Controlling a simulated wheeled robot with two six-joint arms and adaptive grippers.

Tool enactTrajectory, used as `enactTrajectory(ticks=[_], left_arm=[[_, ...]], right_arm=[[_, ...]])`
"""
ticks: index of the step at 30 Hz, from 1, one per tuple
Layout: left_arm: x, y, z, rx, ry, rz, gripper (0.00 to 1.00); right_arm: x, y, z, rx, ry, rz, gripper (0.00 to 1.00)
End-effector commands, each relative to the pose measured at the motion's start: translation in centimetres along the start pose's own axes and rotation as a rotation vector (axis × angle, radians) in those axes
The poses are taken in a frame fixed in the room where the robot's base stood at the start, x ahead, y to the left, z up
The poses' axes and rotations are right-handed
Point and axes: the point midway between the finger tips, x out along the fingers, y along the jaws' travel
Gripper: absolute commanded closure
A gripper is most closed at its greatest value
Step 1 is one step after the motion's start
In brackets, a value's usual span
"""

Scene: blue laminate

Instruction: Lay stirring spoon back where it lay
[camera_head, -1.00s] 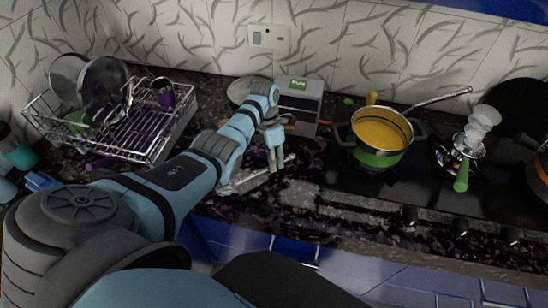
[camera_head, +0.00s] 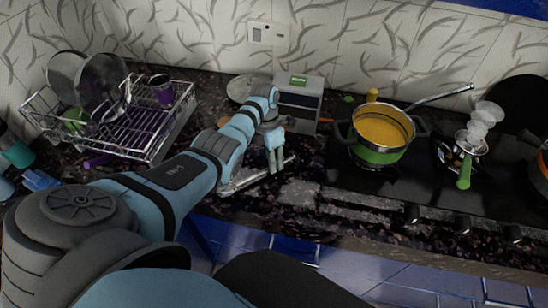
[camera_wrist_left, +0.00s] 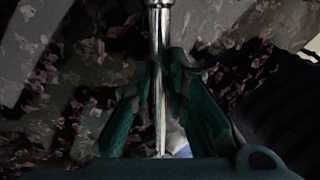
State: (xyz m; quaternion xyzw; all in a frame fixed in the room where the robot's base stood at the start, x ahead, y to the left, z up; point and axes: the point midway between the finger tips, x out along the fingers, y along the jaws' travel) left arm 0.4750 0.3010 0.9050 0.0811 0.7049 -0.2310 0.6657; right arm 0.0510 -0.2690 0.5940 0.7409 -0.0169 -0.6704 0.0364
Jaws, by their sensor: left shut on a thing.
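A long silver metal utensil, which looks like the stirring spoon (camera_head: 247,179), is low over or on the dark speckled counter (camera_head: 290,224). My left gripper (camera_head: 277,170) points down at it. In the left wrist view the silver shaft (camera_wrist_left: 160,75) runs between the two green fingers of my left gripper (camera_wrist_left: 163,80), which are shut on it. Its far end is cut off at the top of that view. From the frames I cannot tell whether the spoon touches the counter. My right gripper is not in view.
A green pot (camera_head: 382,137) with yellow contents and a long handle reaching out (camera_head: 440,98) stands on the black stove (camera_head: 350,185). A dish rack (camera_head: 150,150) with lids is at the left. A grey box appliance (camera_head: 300,98) stands behind the gripper. The counter front is clear.

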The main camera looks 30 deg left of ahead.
Motion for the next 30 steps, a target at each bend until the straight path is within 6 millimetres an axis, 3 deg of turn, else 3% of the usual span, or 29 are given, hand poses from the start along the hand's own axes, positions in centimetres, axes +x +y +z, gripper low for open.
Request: enactTrajectory(ticks=[30], left_arm=[[0.9, 0.2, 0.0, 0.000, 0.000, 0.000, 1.00]], right_arm=[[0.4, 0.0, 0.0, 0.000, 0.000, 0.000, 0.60]])
